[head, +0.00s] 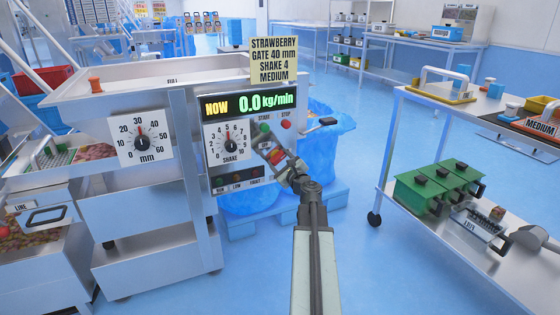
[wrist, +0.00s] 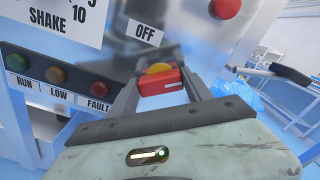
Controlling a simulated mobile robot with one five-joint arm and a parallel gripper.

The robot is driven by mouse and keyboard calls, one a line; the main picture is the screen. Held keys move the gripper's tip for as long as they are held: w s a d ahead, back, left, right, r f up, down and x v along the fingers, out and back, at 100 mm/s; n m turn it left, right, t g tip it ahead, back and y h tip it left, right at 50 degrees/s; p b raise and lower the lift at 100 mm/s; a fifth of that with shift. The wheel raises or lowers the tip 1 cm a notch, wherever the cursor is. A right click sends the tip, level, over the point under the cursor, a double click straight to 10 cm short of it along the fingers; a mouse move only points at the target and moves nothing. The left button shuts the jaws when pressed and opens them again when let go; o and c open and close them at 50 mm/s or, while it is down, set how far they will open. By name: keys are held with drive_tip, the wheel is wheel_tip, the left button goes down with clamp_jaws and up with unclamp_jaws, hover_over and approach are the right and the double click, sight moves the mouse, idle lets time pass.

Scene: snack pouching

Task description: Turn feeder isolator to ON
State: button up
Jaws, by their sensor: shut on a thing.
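The feeder isolator is a red handle (wrist: 162,82) with a yellow part behind it, on the steel control panel. An OFF label (wrist: 149,35) sits above it in the wrist view; no ON label is readable. My gripper (head: 274,152) is at the right side of the panel, below the green and red buttons. In the wrist view my gripper (wrist: 160,78) has its fingers on both sides of the red handle, shut on it. In the head view the fingers mostly cover the handle.
A blue-lined bin (head: 325,150) stands behind. A steel cart (head: 415,140) is right, with clear floor between.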

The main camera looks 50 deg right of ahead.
idle(0.3)
drive_tip(key=o, duration=1.4)
drive_tip(key=shift+c, duration=0.2)
drive_tip(key=shift+s, duration=0.1)
drive_tip(key=v, duration=0.7)
drive_tip(key=shift+s+a, duration=0.15)
drive_tip(key=shift+s, duration=0.15)
